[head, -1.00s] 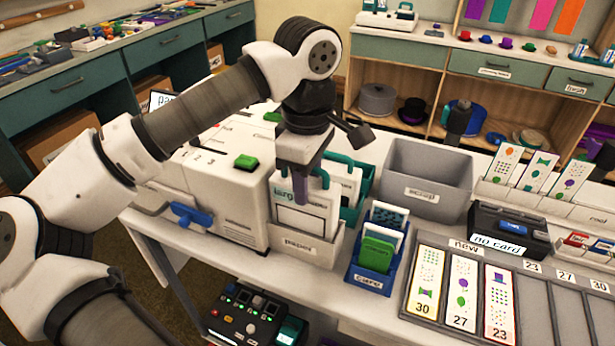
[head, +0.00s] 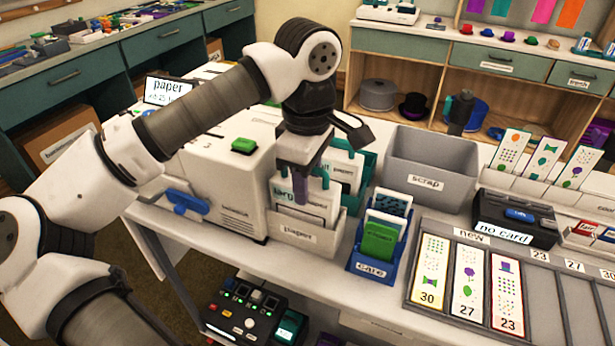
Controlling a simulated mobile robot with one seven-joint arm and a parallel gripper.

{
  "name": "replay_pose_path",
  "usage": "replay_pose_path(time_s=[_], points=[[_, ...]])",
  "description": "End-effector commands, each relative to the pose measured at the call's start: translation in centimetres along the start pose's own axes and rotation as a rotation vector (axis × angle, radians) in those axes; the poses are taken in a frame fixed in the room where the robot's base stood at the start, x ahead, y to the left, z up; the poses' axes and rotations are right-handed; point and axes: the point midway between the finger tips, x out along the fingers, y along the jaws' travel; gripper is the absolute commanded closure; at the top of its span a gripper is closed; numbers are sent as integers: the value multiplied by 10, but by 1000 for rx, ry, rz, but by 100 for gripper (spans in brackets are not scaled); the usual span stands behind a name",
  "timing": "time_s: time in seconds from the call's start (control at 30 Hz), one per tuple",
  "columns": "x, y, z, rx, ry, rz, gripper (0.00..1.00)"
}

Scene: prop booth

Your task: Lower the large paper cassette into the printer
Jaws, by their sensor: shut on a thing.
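The large paper cassette (head: 305,211) is a white upright piece with a "large" label and a purple handle. It stands in the grey bin labelled "paper" (head: 301,237). My gripper (head: 305,176) is above it, pointing down, with its fingers shut on the cassette's handle. The gripper hides part of the handle and the label. The printer (head: 225,190) is the white box just left of the bin, with a green button (head: 243,146) on top and a blue lever (head: 186,201) on its side. Its opening cannot be made out.
Other cassettes and a teal holder (head: 367,180) stand right behind the bin. A blue "care" holder (head: 371,262) with cards, a grey "scrap" bin (head: 432,178) and a black "no card" reader (head: 514,218) stand to the right. A "paper" screen (head: 168,90) is behind the printer.

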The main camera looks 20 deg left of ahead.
Motion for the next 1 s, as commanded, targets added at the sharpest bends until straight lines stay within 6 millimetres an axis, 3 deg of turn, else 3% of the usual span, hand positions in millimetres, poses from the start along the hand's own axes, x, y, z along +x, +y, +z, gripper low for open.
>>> replay_pose_path(time_s=[0.63,0.67,0.83,1.0], points=[[9,0,0,0,0,0,100],[9,0,0,0,0,1,62],[9,0,0,0,0,0,39],[9,0,0,0,0,0,39]])
